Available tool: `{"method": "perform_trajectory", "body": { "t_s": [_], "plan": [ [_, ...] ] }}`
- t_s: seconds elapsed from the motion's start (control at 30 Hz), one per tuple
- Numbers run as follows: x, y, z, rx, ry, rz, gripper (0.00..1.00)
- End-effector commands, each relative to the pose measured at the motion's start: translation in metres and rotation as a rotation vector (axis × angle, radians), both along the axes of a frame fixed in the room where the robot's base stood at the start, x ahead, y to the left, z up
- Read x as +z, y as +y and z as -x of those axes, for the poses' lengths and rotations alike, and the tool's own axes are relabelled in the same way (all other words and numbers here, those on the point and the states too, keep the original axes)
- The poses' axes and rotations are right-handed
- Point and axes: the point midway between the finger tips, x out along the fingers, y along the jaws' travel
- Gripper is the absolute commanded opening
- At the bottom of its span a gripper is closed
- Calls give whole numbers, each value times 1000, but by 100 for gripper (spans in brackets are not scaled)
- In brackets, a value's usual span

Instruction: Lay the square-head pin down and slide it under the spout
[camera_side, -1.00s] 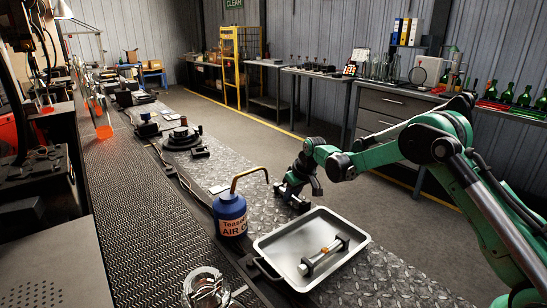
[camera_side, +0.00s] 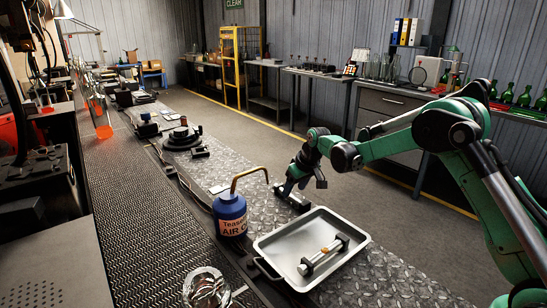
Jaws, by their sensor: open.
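The square-head pin (camera_side: 322,256) lies on its side in a shallow metal tray (camera_side: 268,243), running from lower left to upper right. A blue bottle (camera_side: 230,217) labelled "AIR" stands just left of the tray, with a bent brass spout (camera_side: 247,175) rising and curving to the right. My gripper (camera_side: 290,196) is behind the tray and right of the bottle, low over the chequered plate, apart from the pin. It is open. Its fingertips are small and partly hidden.
A clear glass piece (camera_side: 206,289) stands at the front left of the tray. A black round fixture (camera_side: 182,137) sits farther back on the plate. The chequered plate right of the tray is clear.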

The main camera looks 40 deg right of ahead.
Motion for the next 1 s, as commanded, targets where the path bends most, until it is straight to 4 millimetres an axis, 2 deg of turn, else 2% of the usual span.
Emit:
{"method": "perform_trajectory", "body": {
  "t_s": [0.3,0.43,0.67,0.77,0.83,1.0],
  "plan": [
    [58,0,24,0,0,0,57],
    [75,0,31,1,0,0,57],
    [92,5,41,1,-6,2,57],
    [105,18,55,2,-22,6,57],
    [116,31,71,0,-42,10,57],
    [134,65,124,-1,-103,15,57]
  ]
}}
